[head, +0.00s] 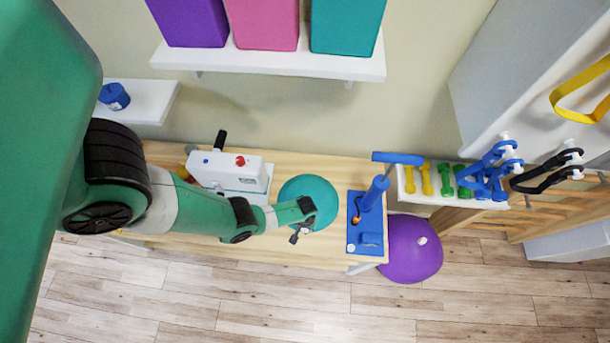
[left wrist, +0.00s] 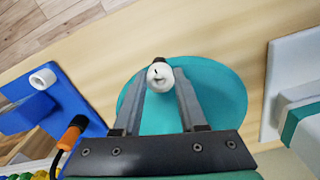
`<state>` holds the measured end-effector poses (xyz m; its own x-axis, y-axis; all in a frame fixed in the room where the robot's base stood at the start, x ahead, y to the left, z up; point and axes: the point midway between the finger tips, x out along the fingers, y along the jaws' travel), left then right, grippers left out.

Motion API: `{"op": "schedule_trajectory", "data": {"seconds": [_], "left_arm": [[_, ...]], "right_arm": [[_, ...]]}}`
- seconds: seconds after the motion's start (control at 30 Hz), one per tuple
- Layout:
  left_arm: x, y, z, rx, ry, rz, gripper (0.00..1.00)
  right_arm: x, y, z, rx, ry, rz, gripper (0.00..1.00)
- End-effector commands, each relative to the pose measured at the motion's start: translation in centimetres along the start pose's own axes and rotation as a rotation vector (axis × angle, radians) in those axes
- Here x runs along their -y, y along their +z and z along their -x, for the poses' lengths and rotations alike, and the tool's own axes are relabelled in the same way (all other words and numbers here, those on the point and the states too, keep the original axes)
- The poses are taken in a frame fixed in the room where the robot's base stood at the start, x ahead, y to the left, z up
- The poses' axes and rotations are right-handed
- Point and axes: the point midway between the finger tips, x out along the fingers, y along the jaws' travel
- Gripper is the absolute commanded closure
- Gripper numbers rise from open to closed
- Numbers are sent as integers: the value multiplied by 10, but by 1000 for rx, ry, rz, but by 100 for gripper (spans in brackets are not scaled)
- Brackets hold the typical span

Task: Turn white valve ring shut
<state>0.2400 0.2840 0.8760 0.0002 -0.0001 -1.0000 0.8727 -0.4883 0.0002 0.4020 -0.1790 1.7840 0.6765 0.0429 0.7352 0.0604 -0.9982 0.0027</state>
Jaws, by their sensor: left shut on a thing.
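The white valve ring (left wrist: 160,77) shows in the left wrist view, at the edge of a teal round cushion (left wrist: 222,88) lying on a wooden table. My left gripper (left wrist: 161,72) is shut on the ring, one dark finger on each side of it. A small dark mark shows on the ring's face. My right gripper is in neither view.
A blue pump-like device (head: 369,213) stands right of the cushion, with an orange-ended hose (left wrist: 72,132). A white machine with a red knob (head: 229,170) stands left. A purple ball (head: 410,249) is beyond the table's right end. Dumbbells (head: 445,181) lie on a shelf.

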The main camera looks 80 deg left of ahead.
Motion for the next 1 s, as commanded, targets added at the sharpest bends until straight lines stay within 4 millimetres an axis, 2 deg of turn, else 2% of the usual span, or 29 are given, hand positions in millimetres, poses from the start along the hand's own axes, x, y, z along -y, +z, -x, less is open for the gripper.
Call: {"op": "schedule_trajectory", "data": {"seconds": [0.4, 0.43, 0.6, 0.87, 1.0], "left_arm": [[0, 0, 0, 0, 0, -13, 100], [0, 0, 0, 0, 0, -13, 57], [0, 0, 0, 0, 0, -12, 29], [0, 0, 0, 0, 0, -11, 29], [0, 0, 11, 0, 0, -11, 29]], "right_arm": [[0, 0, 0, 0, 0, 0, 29], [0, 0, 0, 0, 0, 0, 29], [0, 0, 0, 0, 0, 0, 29], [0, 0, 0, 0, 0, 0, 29], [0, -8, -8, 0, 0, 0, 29]]}}
